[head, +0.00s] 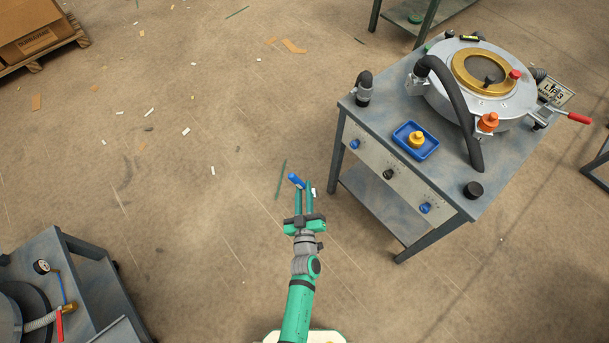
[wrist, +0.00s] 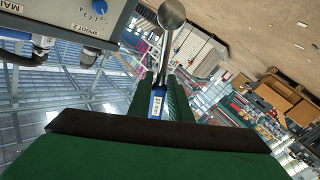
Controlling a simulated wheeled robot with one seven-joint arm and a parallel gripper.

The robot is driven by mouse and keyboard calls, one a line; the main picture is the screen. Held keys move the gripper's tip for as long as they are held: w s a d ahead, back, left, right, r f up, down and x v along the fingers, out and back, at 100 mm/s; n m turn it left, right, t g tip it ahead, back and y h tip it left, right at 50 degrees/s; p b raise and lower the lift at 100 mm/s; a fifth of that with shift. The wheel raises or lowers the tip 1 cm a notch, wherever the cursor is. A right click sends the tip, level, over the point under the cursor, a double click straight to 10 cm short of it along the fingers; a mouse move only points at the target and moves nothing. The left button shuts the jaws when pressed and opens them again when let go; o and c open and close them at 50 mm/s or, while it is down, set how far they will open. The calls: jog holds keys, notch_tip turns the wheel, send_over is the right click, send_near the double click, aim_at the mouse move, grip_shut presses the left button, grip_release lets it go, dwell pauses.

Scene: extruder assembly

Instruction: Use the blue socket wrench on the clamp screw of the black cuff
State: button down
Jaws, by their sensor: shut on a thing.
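My gripper (head: 303,187) is shut on the blue socket wrench (head: 296,181), in open space left of the workbench. In the wrist view the blue handle (wrist: 157,103) sits between the green fingers, with a small white label on it. Its metal shaft runs up the picture, away from the gripper, to a round socket end (wrist: 171,14). A short black elbow piece on a grey fitting (head: 364,88), perhaps the black cuff, stands at the bench's left corner, well apart from the wrench. Its clamp screw is too small to make out.
The workbench (head: 450,199) carries a round metal machine (head: 480,80) with a thick black hose, a blue tray (head: 428,154) holding a yellow part, and a black cap (head: 473,190). Its front panel has knobs. Another bench (head: 92,268) is lower left. Floor between is mostly clear.

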jog(key=w+d+r+m+h, duration=0.15)
jog(key=w+d+m, duration=0.3)
jog(key=w, duration=0.95)
jog(key=w+d+r+m+h, duration=0.2)
jog(key=w+d+r+m, duration=0.15)
jog(key=w+r, duration=0.6)
jog(key=w+d+r+m+h, duration=0.15)
jog(key=w+d+r, duration=0.25)
jog(key=w+r, duration=0.55)
jog(key=w+d+r+m+g+h, duration=0.2)
jog(key=d+r+m+g+h, duration=0.35)
jog(key=d+m+h, duration=0.45)
jog(key=s+d+r+m+g+h, duration=0.3)
jog(key=s+d+r+m+g, duration=0.1)
jog(key=s+d+m+g, duration=0.4)
jog(key=s+g, duration=0.2)
jog(key=s, duration=0.2)
jog(key=shift+s+r+g+h, duration=0.25)
jog(key=shift+r+g+h, duration=0.05)
jog(key=shift+r+g, duration=0.05)
jog(key=shift+d+m, duration=0.15)
jog(key=shift+m, duration=0.1)
